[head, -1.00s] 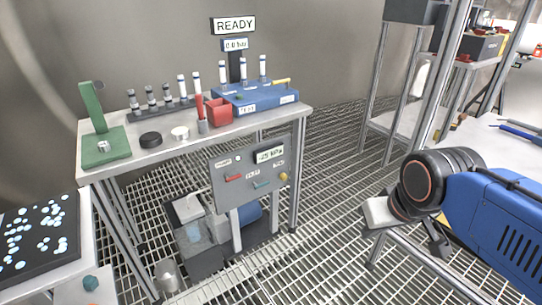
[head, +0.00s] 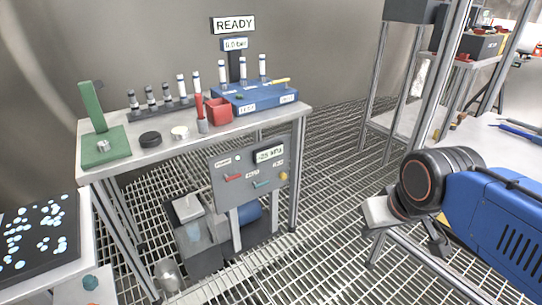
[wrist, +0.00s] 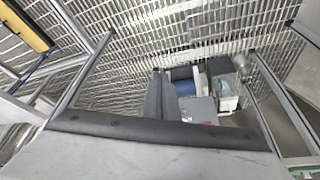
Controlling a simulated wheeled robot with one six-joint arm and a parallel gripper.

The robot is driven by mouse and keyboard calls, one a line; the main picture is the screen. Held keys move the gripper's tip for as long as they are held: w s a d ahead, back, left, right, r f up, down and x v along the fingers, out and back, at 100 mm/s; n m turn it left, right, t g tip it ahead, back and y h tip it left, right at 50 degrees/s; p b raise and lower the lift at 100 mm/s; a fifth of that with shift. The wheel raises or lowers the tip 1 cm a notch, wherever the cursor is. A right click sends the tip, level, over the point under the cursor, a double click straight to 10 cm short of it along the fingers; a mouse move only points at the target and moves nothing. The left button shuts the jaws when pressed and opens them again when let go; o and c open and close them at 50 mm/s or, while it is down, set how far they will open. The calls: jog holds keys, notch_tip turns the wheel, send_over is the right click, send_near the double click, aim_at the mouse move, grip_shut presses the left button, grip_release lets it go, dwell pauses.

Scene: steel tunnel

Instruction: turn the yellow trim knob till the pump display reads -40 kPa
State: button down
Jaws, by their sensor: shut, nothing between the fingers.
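The grey pump panel (head: 222,184) hangs below the front edge of the bench. Its small display (head: 269,153) appears to read -25 kPa. The yellow trim knob (head: 284,176) is at the panel's lower right. My arm's end is at the right of the head view, well apart from the panel. In the wrist view, the two dark fingers of my gripper (wrist: 161,75) are together with nothing between them. Part of the panel with a red handle (wrist: 210,123) shows beyond them; I cannot make out the knob there.
The bench (head: 205,138) holds vials and a red bin (head: 219,112). Open grating lies between panel and arm.

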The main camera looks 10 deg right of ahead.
aim_at(284, 177)
jog(key=c, duration=1.9)
grip_release()
jog(key=shift+w, duration=0.15)
jog(key=o, duration=0.5)
jog(key=w+d+f+t, duration=0.1)
jog(key=w, duration=0.5)
jog(key=w+d+f+t, duration=0.1)
jog(key=w, duration=0.6)
jog(key=w+d+f+n+h, duration=0.1)
jog(key=w+d, duration=0.1)
jog(key=w, duration=0.4)
jog(key=shift+w+t, duration=0.15)
jog(key=shift+t, duration=0.25)
jog(key=w+d+f+n+t, duration=0.1)
jog(key=w+f, duration=0.2)
jog(key=w, duration=0.5)
jog(key=w+f+n+t, duration=0.1)
jog(key=w+f+t, duration=0.1)
jog(key=w+f, duration=0.35)
jog(key=w+a+f+n+t+y, duration=0.2)
jog(key=w+f+t+y, duration=0.15)
jog(key=w+f, duration=0.65)
notch_tip(284, 177, down, 10)
jog(key=a+t+y, duration=0.2)
jog(key=y, duration=0.3)
jog(key=x, duration=1.6)
jog(key=shift+w+a+r, duration=0.2)
jog(key=shift+a+r, duration=0.1)
jog(key=shift+a, duration=0.05)
jog(key=shift+c, duration=0.2)
